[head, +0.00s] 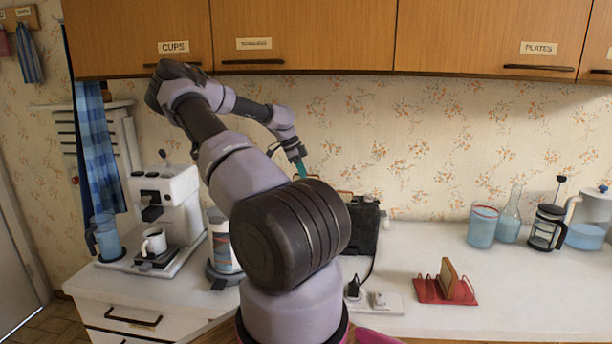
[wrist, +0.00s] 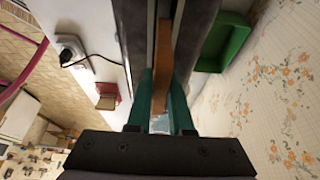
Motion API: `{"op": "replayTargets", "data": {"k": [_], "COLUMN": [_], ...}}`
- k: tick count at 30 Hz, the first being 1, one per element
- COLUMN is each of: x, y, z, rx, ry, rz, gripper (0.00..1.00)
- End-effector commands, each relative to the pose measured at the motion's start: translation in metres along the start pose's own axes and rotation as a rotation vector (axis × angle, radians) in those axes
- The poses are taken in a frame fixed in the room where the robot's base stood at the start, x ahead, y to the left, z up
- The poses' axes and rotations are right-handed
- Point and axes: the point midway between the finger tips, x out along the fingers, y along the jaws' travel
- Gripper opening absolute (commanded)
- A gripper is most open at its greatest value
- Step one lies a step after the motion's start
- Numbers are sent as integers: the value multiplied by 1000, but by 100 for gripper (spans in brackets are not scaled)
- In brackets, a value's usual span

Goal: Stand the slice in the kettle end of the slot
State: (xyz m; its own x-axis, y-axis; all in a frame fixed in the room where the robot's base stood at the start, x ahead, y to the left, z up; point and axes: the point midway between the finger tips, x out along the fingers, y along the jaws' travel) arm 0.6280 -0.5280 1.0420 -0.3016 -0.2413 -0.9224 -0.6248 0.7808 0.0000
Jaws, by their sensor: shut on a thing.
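My gripper (wrist: 161,82) has teal fingers and is shut on a brown slice (wrist: 164,60), seen edge-on in the wrist view. The slice lines up with the long slot of the black toaster (wrist: 198,45); I cannot tell how deep it sits. In the head view my gripper (head: 301,169) points down behind my arm, and the toaster (head: 364,226) is partly hidden by it. The kettle (head: 221,246) stands left of the toaster, partly covered by my arm. The slice is not clearly visible in the head view.
A red rack (head: 445,290) with another slice (head: 447,276) stands right of the toaster. A socket strip (head: 380,301) and cord lie in front. A green container (wrist: 224,45) is beside the toaster. A coffee machine (head: 168,208) stands left. Glassware is far right.

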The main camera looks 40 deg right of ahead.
Motion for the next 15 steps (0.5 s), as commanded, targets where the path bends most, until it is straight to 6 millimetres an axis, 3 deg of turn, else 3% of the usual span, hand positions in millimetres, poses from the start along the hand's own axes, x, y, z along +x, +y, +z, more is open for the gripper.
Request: {"op": "replayTargets", "data": {"k": [15], "x": [30], "y": [0], "z": [12], "rx": [1], "ry": [0], "rz": [1], "gripper": [0]}}
